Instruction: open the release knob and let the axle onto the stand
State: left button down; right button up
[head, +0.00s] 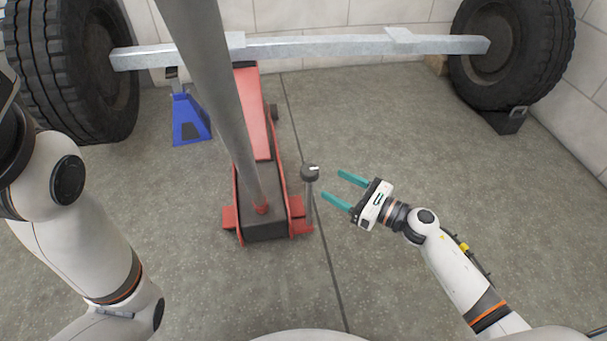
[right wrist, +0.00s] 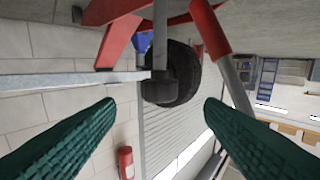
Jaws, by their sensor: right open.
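The release knob (head: 311,172) is a dark round cap with a light mark, on a thin upright stalk beside the red floor jack (head: 253,115). My right gripper (head: 331,185) is open and empty just right of the knob, its teal fingers pointing at it. In the right wrist view the knob (right wrist: 158,90) shows beyond and between the spread fingers, apart from both. The grey axle (head: 330,47) lies across the back, above the jack. The blue stand (head: 190,118) is under its left part; whether they touch I cannot tell. My left gripper is out of view.
The jack's long grey handle (head: 215,90) rises left of the knob and hides part of the jack. Tyres (head: 75,65) and (head: 510,45) are at the axle's ends. A dark wheel chock (head: 505,120) sits by the right tyre. Floor right of the jack is clear.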

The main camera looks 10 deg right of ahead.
aim_at(302, 169)
jog(key=b+x, duration=0.2)
jog(key=x, duration=0.8)
jog(key=shift+w+a+b, duration=0.15)
jog(key=shift+w+b, duration=0.05)
jog(key=shift+b, duration=0.1)
